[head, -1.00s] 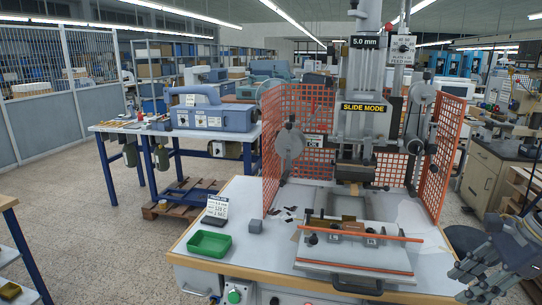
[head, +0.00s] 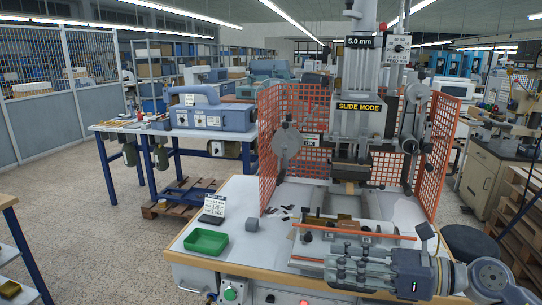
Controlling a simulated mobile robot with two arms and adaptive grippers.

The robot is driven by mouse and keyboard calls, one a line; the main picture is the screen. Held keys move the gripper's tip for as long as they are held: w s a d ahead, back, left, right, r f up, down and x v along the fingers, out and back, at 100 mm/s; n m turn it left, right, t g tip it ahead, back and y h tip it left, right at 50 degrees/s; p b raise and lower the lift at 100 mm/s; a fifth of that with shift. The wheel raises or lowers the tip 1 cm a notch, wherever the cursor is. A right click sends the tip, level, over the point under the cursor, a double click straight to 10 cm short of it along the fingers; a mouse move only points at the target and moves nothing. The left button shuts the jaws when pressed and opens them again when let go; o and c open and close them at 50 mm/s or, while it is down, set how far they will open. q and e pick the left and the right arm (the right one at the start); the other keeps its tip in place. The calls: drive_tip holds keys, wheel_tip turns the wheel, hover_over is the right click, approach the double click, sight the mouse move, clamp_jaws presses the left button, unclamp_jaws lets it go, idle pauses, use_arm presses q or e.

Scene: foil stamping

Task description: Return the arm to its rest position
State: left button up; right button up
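My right gripper (head: 332,264) is in the head view, low in the picture, with its arm coming in from the right. Its fingers point left across the front of the stamping press's sliding table (head: 305,252) and hide part of it. I cannot tell from this angle how far the fingers are apart, or whether they touch the table. No held object is visible. My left gripper is not in view.
The stamping press (head: 362,120) stands behind the gripper, between orange mesh guards (head: 267,130). A green tray (head: 206,242), a grey block (head: 251,224) and a sign (head: 214,206) stand on the bench (head: 240,190) to the left.

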drive_tip(key=w+d+f+m+t+h, duration=0.1)
drive_tip(key=d+f+m+t+h, duration=0.15)
drive_tip(key=m+t+h, duration=0.85)
drive_tip(key=w+d+f+m+t, duration=0.2)
drive_tip(key=d+m, duration=0.2)
drive_tip(key=m, duration=1.4)
drive_tip(key=s+d+f+m+g+h, duration=0.25)
drive_tip(key=s+f+m, duration=0.2)
drive_tip(key=f, duration=0.25)
drive_tip(key=s+d+f+m+g+h, duration=0.2)
drive_tip(key=s+f+m+g+h, duration=0.15)
drive_tip(key=f+m, duration=0.35)
drive_tip(key=s+a+f+m+g+y, duration=0.1)
drive_tip(key=s+a+f+m+g, duration=0.1)
drive_tip(key=s+f+g, duration=0.6)
drive_tip(key=s+a+f+m+g+y, duration=0.1)
drive_tip(key=s+a+f+m+g, duration=0.15)
drive_tip(key=s+f, duration=0.95)
drive_tip(key=f, duration=0.9)
drive_tip(key=s+f, duration=0.2)
drive_tip(key=f, duration=0.9)
drive_tip(key=s+d+f+g, duration=0.1)
drive_tip(key=s+f, duration=0.7)
drive_tip(key=s+d+f+g, duration=0.1)
drive_tip(key=s+d+f, duration=0.1)
drive_tip(key=s+f, duration=0.6)
drive_tip(key=shift+s+d, duration=0.25)
drive_tip(key=shift+s, duration=0.25)
